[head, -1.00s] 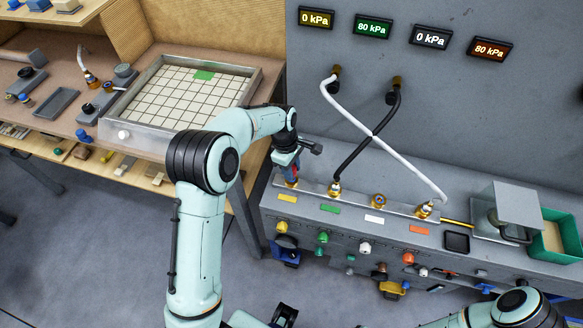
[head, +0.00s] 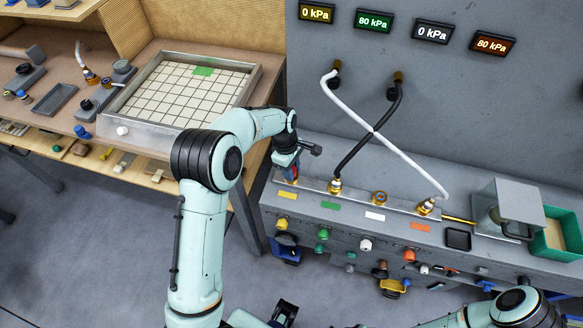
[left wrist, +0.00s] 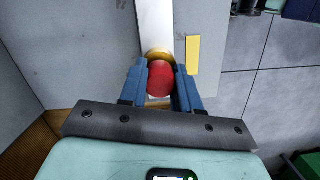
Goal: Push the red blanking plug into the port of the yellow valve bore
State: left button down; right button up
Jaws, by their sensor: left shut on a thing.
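The red blanking plug (left wrist: 160,80) is between the two blue fingers of my left gripper (left wrist: 160,84), which is shut on it. In the left wrist view a brass ring (left wrist: 158,54) shows just beyond the plug, beside the yellow label (left wrist: 193,55). The plug covers most of that port, and I cannot tell how deep it sits. In the head view my left gripper (head: 290,173) points down at the left end of the metal valve strip, just above the yellow label (head: 288,195). My right gripper is not in view; only part of my right arm shows at the lower right.
Along the strip are a brass fitting with the black hose (head: 350,155), an open brass port (head: 379,197) and a fitting with the white hose (head: 393,150). A grey box (head: 507,205) stands at the right end. A gridded tray (head: 118,128) lies on the left bench.

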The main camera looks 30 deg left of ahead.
pick_arm(q)
jog(key=shift+f, duration=0.15)
jog(key=c, duration=0.7)
grip_release()
jog(key=r, duration=0.4)
jog(key=a+r+p, duration=0.1)
jog(key=r, duration=0.4)
jog(key=a+r, duration=0.1)
jog(key=r, duration=0.3)
jog(key=shift+r, duration=0.15)
